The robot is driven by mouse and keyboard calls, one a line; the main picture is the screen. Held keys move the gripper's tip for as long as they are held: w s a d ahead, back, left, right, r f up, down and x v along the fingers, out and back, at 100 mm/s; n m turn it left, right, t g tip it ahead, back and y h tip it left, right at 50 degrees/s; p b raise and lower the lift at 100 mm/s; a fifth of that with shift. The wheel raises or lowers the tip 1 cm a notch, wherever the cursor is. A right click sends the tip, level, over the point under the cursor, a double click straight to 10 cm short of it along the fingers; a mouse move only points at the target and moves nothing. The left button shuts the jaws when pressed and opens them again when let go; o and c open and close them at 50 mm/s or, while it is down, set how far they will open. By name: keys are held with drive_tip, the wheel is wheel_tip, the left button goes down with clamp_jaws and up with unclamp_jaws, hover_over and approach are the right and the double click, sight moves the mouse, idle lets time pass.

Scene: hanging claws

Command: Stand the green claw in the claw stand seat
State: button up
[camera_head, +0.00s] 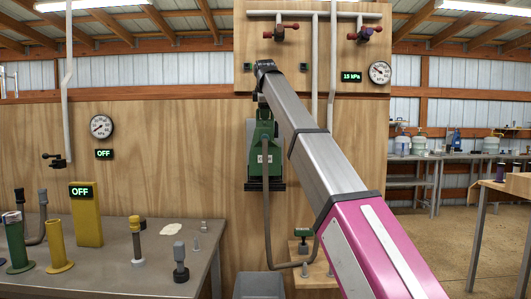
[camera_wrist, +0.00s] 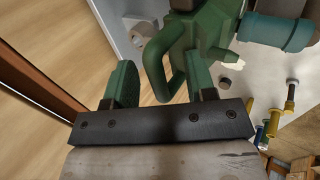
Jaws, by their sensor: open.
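In the wrist view the green claw (camera_wrist: 208,35) fills the top middle, with a looped handle (camera_wrist: 157,60) rising in front of its body. My gripper (camera_wrist: 160,83) is open, its two green-tipped fingers apart, with the lower handle between them; I cannot tell whether they touch it. In the head view a green body with a dark base (camera_head: 263,135) is in front of the wooden wall below my arm's end. I take it to be the claw. My gripper cannot be made out there. I cannot surely pick out the claw stand seat.
A grey table (camera_head: 110,272) at the left holds a green cylinder (camera_head: 17,245), a yellow cylinder (camera_head: 58,245), a yellow box reading OFF (camera_head: 86,220) and several upright pins. A hose (camera_head: 268,220) hangs down to a wooden board. A grey bin (camera_head: 259,286) stands low in front.

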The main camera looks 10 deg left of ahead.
drive_tip(key=shift+f, duration=0.1)
drive_tip(key=shift+c, duration=0.4)
drive_tip(key=shift+w, duration=0.1)
clamp_jaws()
drive_tip(key=shift+r, duration=3.15)
drive_tip(key=s+d, duration=0.3)
drive_tip(key=s, duration=0.9)
drive_tip(key=shift+s, duration=0.35)
idle(0.6)
